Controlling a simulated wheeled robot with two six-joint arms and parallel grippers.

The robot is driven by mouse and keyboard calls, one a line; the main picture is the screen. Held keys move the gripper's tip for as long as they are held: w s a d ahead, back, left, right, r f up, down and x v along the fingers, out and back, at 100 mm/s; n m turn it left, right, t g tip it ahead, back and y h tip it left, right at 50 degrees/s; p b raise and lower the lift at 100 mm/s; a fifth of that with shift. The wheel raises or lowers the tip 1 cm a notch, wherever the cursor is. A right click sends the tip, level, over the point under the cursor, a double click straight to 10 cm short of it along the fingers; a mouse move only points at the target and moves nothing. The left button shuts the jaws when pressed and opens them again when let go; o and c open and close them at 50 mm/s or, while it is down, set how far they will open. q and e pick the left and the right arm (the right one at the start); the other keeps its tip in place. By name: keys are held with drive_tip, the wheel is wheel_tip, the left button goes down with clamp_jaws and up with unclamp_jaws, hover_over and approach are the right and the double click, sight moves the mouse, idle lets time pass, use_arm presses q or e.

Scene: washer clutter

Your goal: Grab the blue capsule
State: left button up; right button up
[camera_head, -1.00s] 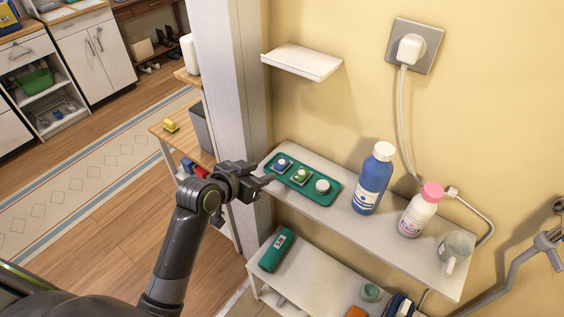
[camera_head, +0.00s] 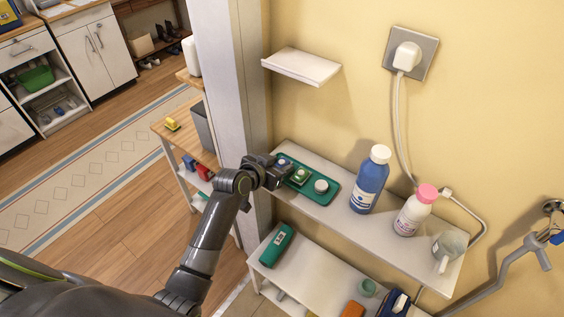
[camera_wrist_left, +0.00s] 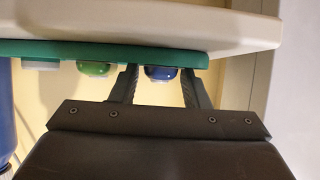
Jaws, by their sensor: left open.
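The blue capsule (camera_wrist_left: 161,73) shows in the left wrist view between my two fingers, near their tips, at the edge of the green tray (camera_wrist_left: 100,52). My left gripper (camera_wrist_left: 160,88) is open around it, with a visible gap to the finger on the right. In the head view my left gripper (camera_head: 284,171) reaches over the left end of the tray (camera_head: 326,198) and hides most of the blue capsule. A green capsule (camera_wrist_left: 96,69) sits beside it in the tray.
A white round capsule (camera_head: 321,185) sits farther right in the tray. A blue bottle (camera_head: 368,185), a pink-capped white bottle (camera_head: 415,212) and a clear mug (camera_head: 449,248) stand on the same shelf. A small wall shelf (camera_head: 301,66) hangs above. A white post (camera_head: 232,110) is close behind my arm.

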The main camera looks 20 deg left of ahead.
use_arm(q)
drive_tip(key=shift+w+f, duration=0.1)
drive_tip(key=shift+c, duration=0.3)
drive_tip(key=c, duration=0.7)
drive_tip(key=shift+o, duration=0.2)
